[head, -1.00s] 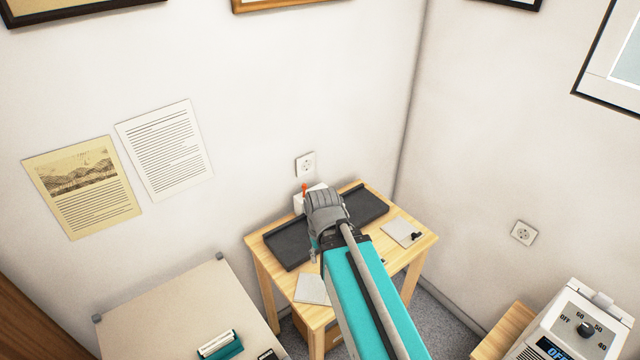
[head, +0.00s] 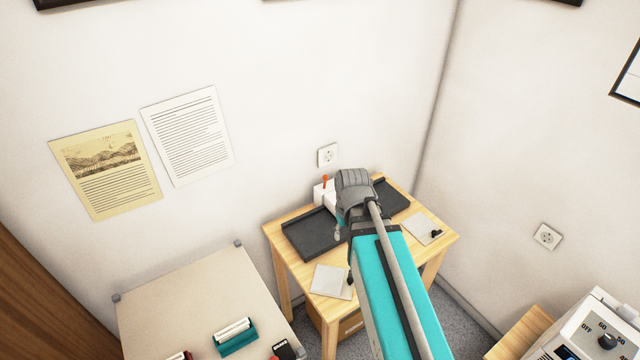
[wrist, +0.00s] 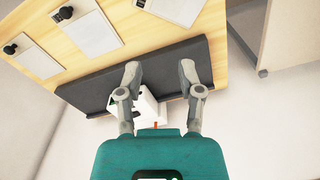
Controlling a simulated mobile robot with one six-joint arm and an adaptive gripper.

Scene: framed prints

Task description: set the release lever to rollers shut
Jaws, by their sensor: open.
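The release lever looks to be the small orange-red stick (head: 325,181) on top of a white machine (head: 322,194) at the back of the wooden desk. In the wrist view the white machine (wrist: 146,110) lies just beyond and partly behind my left finger, and an orange tip (wrist: 155,125) shows near the gripper body. Its setting cannot be read. My gripper (wrist: 160,72) is open and empty, its fingers over the dark tray. In the head view my wrist covers the right part of the machine and most of the fingers.
A long dark tray (head: 306,236) runs along the desk (head: 290,268) on both sides of the machine. Grey pads (head: 331,282) with black knobs lie at the desk front. A beige table (head: 190,290) stands left. A white device with a dial (head: 590,335) is at lower right.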

